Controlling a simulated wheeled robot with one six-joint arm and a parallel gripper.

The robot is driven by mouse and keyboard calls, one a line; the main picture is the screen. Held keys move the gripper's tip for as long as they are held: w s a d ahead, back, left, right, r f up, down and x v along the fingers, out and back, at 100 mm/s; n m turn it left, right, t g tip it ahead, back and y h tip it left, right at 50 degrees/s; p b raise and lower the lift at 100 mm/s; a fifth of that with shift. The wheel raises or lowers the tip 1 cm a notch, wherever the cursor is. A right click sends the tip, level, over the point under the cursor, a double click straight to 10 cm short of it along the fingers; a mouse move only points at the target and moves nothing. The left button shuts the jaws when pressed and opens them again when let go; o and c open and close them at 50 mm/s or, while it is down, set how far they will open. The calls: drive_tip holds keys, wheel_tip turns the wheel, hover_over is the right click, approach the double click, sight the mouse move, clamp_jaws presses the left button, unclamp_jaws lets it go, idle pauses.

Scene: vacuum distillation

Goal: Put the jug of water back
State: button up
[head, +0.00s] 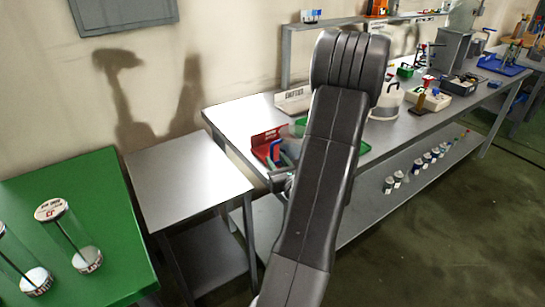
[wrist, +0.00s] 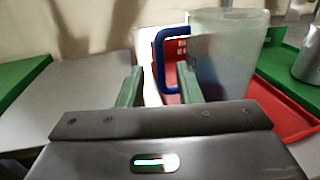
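The jug of water (wrist: 228,52) is a translucent, upright vessel with a blue handle (wrist: 160,55), seen at the upper right of the wrist view. It stands at the red tray (wrist: 275,112); its base is partly hidden by my gripper. My gripper (wrist: 160,70) is open, its two green fingers apart. The handle shows ahead, between the fingertips and close to the right one; I cannot tell whether they touch. In the head view the blue handle (head: 276,150) shows beside my arm, which hides most of the jug and gripper.
A green table (head: 110,245) with glass cylinders is at the far left. A metal container (wrist: 308,60) stands right of the jug.

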drive_tip(key=b+v, duration=0.1)
drive_tip(key=v, duration=0.5)
drive_tip(key=shift+s+d, duration=0.2)
drive_tip(key=shift+s, duration=0.15)
drive_tip(key=shift+s+d, duration=0.1)
drive_tip(key=shift+s, duration=0.25)
